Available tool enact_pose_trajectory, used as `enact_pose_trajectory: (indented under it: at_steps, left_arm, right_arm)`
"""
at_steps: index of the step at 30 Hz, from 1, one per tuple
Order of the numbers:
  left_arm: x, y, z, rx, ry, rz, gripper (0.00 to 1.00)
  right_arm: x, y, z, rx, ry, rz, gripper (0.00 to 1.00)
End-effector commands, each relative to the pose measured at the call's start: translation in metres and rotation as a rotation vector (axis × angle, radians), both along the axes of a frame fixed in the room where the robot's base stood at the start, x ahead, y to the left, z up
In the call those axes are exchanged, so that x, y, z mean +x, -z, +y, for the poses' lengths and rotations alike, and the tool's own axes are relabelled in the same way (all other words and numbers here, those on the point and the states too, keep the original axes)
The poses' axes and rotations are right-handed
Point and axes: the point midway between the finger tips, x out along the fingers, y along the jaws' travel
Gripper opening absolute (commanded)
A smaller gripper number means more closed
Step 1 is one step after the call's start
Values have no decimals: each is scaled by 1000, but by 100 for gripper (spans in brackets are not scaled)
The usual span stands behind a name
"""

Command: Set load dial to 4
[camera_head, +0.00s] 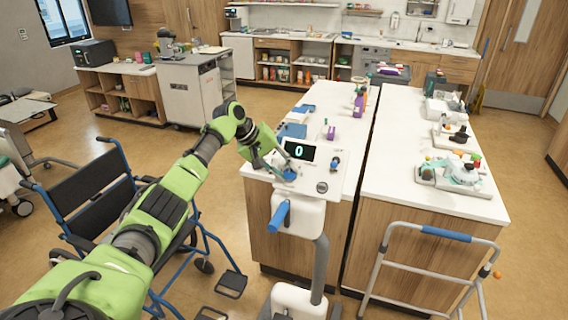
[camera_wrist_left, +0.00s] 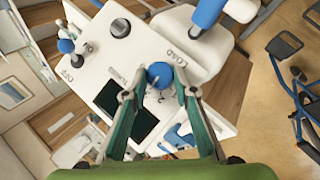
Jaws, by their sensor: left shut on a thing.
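The blue load dial (camera_head: 289,175) sits on the white sloped console (camera_head: 309,181). In the left wrist view the dial (camera_wrist_left: 159,75) is a round blue knob with a pale pointer line, near the printed word LOAD. My left gripper (camera_head: 281,170) reaches down onto it. Its two fingers stand on either side of the dial in the left wrist view (camera_wrist_left: 157,88), shut on it. The dark display (camera_head: 299,151) above the dial reads 0. Fine scale marks around the dial are too small to read. My right gripper is out of view.
A blue lever (camera_head: 335,163) and a dark round knob (camera_head: 322,187) are on the same console. A blue handle (camera_head: 281,216) juts out in front. A wheelchair (camera_head: 100,190) stands at left, a walking frame (camera_head: 440,235) at right. White counters (camera_head: 400,150) lie behind.

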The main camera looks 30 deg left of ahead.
Motion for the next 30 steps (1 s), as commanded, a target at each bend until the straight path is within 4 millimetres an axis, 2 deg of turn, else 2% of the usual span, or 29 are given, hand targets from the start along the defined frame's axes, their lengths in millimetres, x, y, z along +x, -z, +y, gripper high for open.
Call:
enact_pose_trajectory:
  at_steps: [1,3,12,21,30]
  left_arm:
    - [2,-6,-2,33,28,7,5]
    - [2,-6,-3,85,68,21,5]
    - [4,-6,-6,308,240,73,5]
    - [6,-4,-9,504,391,119,5]
    - [6,-3,-11,628,486,150,5]
  right_arm:
    - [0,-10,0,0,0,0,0]
    - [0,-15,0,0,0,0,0]
    - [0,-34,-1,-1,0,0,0]
    - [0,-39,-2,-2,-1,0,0]
    - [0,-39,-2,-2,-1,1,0]
